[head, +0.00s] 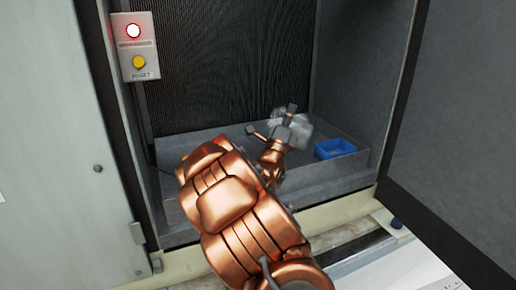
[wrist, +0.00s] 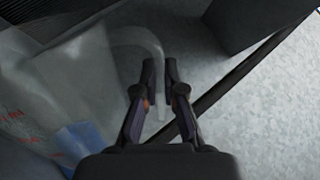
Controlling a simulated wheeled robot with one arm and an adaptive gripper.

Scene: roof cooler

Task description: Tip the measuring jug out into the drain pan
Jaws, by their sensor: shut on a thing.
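The measuring jug (wrist: 60,85) is clear with red markings and fills the left of the wrist view. Its pale curved handle (wrist: 150,40) passes between the fingertips of my gripper (wrist: 159,72), which is shut on it. In the head view the jug (head: 298,128) is a small pale shape at my gripper (head: 280,126), over the grey drain pan (head: 328,176) in the cabinet. The jug looks tilted in the wrist view. Its contents and how far it leans are unclear.
A blue open box (head: 336,148) sits at the right of the pan. A control box (head: 137,46) with a lit red lamp and a yellow button is on the left frame. An open dark door (head: 460,130) stands at the right. Dark ribbed fins (head: 230,70) form the back.

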